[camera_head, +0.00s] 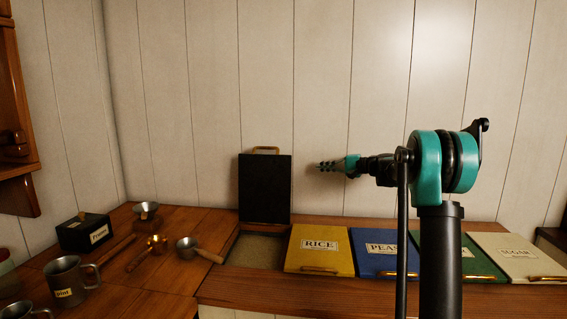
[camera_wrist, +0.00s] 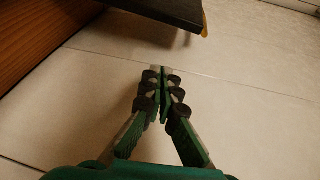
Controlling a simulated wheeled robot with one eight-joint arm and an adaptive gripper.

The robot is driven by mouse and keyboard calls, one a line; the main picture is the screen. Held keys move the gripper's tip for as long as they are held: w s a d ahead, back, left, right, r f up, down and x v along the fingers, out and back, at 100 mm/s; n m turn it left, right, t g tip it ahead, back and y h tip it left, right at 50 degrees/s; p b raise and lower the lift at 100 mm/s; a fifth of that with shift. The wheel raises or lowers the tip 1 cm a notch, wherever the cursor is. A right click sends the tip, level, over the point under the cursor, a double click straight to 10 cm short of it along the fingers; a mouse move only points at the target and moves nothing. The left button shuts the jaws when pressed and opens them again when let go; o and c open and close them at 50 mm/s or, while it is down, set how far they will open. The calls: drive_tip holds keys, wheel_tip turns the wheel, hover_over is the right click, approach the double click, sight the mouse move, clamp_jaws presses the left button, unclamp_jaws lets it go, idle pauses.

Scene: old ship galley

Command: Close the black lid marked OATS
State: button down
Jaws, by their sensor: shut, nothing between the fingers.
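The black lid (camera_head: 264,190) stands upright, open, at the back of its bin, with a brass-coloured handle (camera_head: 266,149) along its top edge. No OATS marking shows on the side facing me. The open bin (camera_head: 256,248) below it shows a pale, grainy filling. My gripper (camera_head: 324,166) is to the right of the lid, near its upper part, apart from it and close to the back wall. In the wrist view my gripper (camera_wrist: 162,72) is shut and empty, and the dark lid's edge (camera_wrist: 180,12) shows at the top.
Shut lids line the counter to the right: yellow RICE (camera_head: 320,252), blue PEAS (camera_head: 380,255), a green one (camera_head: 465,262) and cream SUGAR (camera_head: 520,258). Metal cups (camera_head: 65,280), a scoop (camera_head: 190,247) and a black box (camera_head: 84,232) stand left. The panelled wall (camera_head: 180,100) is close behind.

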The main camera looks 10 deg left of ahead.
drive_tip(key=a+r+m+y, duration=0.1)
drive_tip(key=a, duration=0.9)
drive_tip(key=shift+w+a+r, duration=0.25)
drive_tip(key=shift+w+r, duration=0.05)
drive_tip(key=shift+r, duration=0.1)
drive_tip(key=s+f+n+y, duration=0.2)
drive_tip(key=s+n, duration=0.5)
drive_tip(key=s, duration=0.8)
drive_tip(key=s+f+n+y, duration=0.2)
drive_tip(key=s+f+n, duration=0.4)
drive_tip(key=s+f, duration=0.3)
drive_tip(key=s, duration=0.3)
drive_tip(key=shift+s+a+f+g, duration=0.25)
drive_tip(key=shift+s+f+g, duration=0.1)
drive_tip(key=shift+g, duration=0.05)
